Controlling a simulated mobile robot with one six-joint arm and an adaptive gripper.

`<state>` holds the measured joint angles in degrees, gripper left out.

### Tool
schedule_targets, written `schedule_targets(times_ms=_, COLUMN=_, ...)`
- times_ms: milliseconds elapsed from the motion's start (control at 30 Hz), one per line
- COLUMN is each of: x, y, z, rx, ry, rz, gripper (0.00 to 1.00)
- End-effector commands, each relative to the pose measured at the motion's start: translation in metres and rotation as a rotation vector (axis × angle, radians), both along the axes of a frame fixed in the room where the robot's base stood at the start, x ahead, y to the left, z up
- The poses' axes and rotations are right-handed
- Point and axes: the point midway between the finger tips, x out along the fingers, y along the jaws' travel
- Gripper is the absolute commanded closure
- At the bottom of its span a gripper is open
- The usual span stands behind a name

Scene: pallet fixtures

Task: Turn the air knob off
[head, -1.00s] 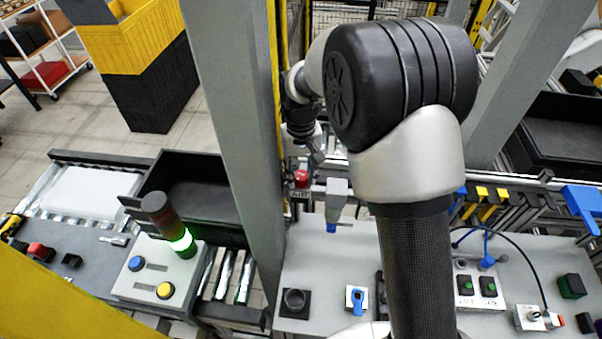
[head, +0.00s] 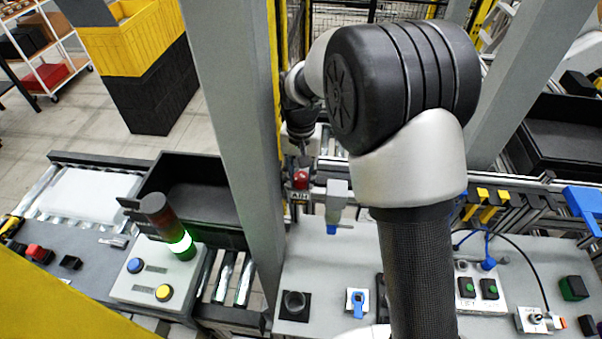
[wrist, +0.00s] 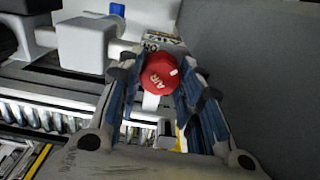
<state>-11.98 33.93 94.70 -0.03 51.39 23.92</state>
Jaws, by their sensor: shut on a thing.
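The air knob (wrist: 160,74) is round and red, with "AIR" on its face and a white mark near its edge. In the wrist view it sits between the fingertips of my gripper (wrist: 159,82), which is shut on it from both sides. A label plate (wrist: 163,40) lies just behind the knob, its lettering partly readable. In the head view the red knob (head: 301,180) stands beside the grey post, and my gripper (head: 303,148) shows only in part, small and dark, just above it.
A grey block fitting (wrist: 84,44) with a pipe is close left of the fingers, and a large grey surface (wrist: 257,70) is close right. In the head view a grey post (head: 228,130) rises left of the knob. A lit stack light (head: 170,226) stands on a button box.

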Motion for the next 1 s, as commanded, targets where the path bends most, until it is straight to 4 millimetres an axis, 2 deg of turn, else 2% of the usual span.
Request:
schedule_targets(times_ms=133, x=0.001, y=0.000, z=0.001, rx=0.002, ry=-0.002, rz=-0.002, gripper=0.90)
schedule_targets(times_ms=167, x=0.001, y=0.000, z=0.001, rx=0.002, ry=-0.002, rz=-0.002, gripper=0.66)
schedule_targets(times_ms=467, x=0.000, y=0.000, z=0.000, rx=0.001, ry=-0.001, rz=-0.001, gripper=0.46)
schedule_targets(times_ms=800, x=0.000, y=0.000, z=0.002, rx=0.001, ry=-0.001, rz=0.000, gripper=0.46)
schedule_targets(times_ms=867, x=0.001, y=0.000, z=0.007, rx=0.001, ry=-0.003, rz=0.000, gripper=0.46)
schedule_targets(times_ms=1000, x=0.001, y=0.000, z=0.028, rx=0.002, ry=-0.006, rz=0.000, gripper=0.46)
